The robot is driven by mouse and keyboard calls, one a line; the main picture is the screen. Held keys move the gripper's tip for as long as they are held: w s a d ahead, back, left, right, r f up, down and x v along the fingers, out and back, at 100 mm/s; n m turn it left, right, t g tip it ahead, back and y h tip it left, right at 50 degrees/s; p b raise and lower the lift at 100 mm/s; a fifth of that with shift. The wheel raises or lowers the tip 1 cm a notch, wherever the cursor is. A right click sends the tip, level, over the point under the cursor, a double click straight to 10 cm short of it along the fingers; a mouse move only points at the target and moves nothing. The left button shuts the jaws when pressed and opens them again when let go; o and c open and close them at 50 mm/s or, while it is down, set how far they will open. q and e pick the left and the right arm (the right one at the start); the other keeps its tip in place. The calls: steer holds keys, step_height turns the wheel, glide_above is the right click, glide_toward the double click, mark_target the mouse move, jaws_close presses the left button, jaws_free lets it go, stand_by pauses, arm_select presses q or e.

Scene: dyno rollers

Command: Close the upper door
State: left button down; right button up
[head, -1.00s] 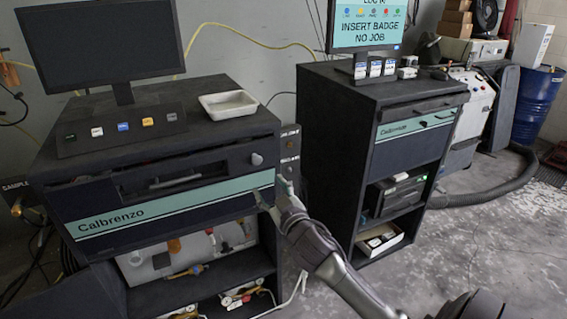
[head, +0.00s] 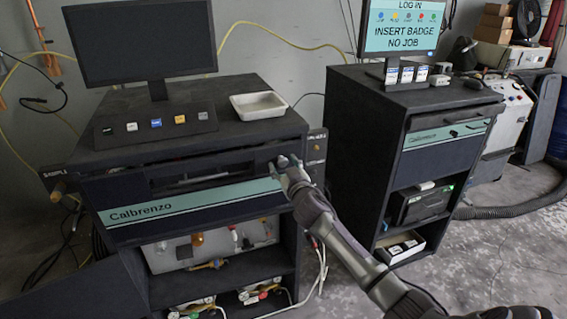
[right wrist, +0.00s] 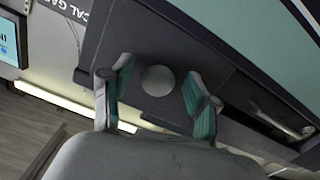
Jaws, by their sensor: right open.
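The left dark cabinet has an upper front (head: 185,208) with a teal "Calbrenzo" strip and a recessed pull handle (head: 188,181). I cannot tell whether the upper door is fully flush. My right gripper (head: 289,162) is at the right end of this front, near its knob, which it largely hides in the head view. In the right wrist view, the round grey knob (right wrist: 158,80) lies between the open, teal-padded fingers (right wrist: 160,95). Neither finger clearly touches it. The handle (right wrist: 280,123) shows at the lower right there. My left gripper is not in view.
A monitor (head: 140,43), a button panel (head: 155,128) and a white tray (head: 258,105) stand on the cabinet. A dark panel (head: 80,292) juts out at lower left. Open shelves are below. A second cabinet (head: 345,160) stands close to the right, beyond my right arm.

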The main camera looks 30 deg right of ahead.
steer(key=shift+w+d, duration=0.1)
steer(key=shift+w, duration=0.2)
jaws_close()
